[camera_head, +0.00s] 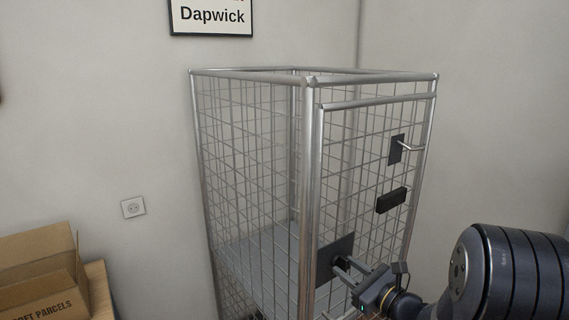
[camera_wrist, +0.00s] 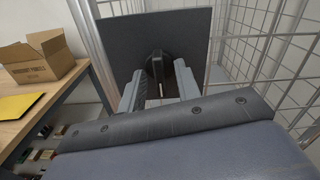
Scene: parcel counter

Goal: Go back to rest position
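My gripper (camera_head: 350,266) is at the front of a wire mesh cage (camera_head: 310,190), low on its door. A dark square plate (camera_head: 322,256) sits there, with a black knob on it. In the wrist view the knob (camera_wrist: 157,66) stands out from the plate (camera_wrist: 118,48) between my two fingers (camera_wrist: 158,88). The fingers are apart, one on each side of the knob, and seem to leave small gaps. They look open and hold nothing. Contact with the knob is hard to judge.
The cage door also has a dark latch plate with a handle (camera_head: 397,149) and a black block (camera_head: 391,200). A wooden table (camera_head: 99,288) with an open cardboard box (camera_head: 62,277) stands at left. A yellow envelope (camera_wrist: 18,106) lies on it. A wall sign hangs above.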

